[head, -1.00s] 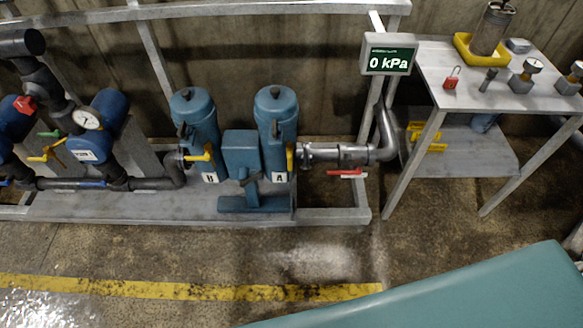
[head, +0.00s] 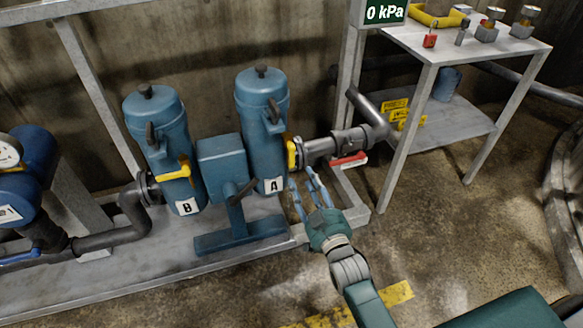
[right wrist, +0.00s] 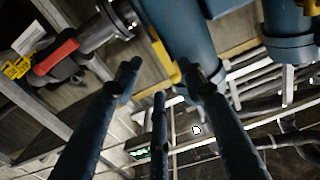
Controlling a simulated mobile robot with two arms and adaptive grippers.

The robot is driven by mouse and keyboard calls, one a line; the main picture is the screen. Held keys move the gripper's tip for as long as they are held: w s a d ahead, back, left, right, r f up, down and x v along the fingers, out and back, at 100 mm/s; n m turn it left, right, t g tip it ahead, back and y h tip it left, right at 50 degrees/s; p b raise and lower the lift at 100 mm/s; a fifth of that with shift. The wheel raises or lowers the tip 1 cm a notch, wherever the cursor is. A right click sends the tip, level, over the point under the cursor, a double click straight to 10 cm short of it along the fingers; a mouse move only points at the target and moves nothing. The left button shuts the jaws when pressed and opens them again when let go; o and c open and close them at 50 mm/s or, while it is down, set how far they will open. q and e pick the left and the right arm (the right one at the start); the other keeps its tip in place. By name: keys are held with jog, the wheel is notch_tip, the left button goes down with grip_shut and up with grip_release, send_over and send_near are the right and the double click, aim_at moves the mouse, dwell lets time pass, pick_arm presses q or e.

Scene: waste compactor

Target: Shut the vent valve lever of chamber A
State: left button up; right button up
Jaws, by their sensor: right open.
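Chamber A (head: 261,135) is a blue upright cylinder with a white "A" label, in the middle of the head view. A dark lever (head: 273,110) sits on its upper front. A yellow lever (head: 292,153) stands roughly upright at its right side, where the grey pipe joins; a yellow bar, probably this lever, shows beyond my fingers in the right wrist view (right wrist: 163,62). Which lever is the vent valve's is not marked. My right gripper (head: 302,180) is open and empty, just below the yellow lever; contact cannot be told. My left gripper is out of view.
A red lever (head: 348,159) sits on the pipe right of chamber A. Chamber B (head: 160,140) with a yellow lever (head: 173,174) stands left. A grey table (head: 470,45) stands at the right. The display (head: 385,12) reads 0 kPa. Floor in front is clear.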

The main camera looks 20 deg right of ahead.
aim_at(294, 162)
jog(key=w+b, duration=0.1)
jog(key=w, duration=0.7)
jog(key=shift+w+a, duration=0.15)
jog(key=shift+w, duration=0.8)
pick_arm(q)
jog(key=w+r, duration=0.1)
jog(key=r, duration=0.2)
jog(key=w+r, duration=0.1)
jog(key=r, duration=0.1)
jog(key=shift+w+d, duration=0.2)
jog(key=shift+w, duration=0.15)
pick_arm(e)
grip_shut()
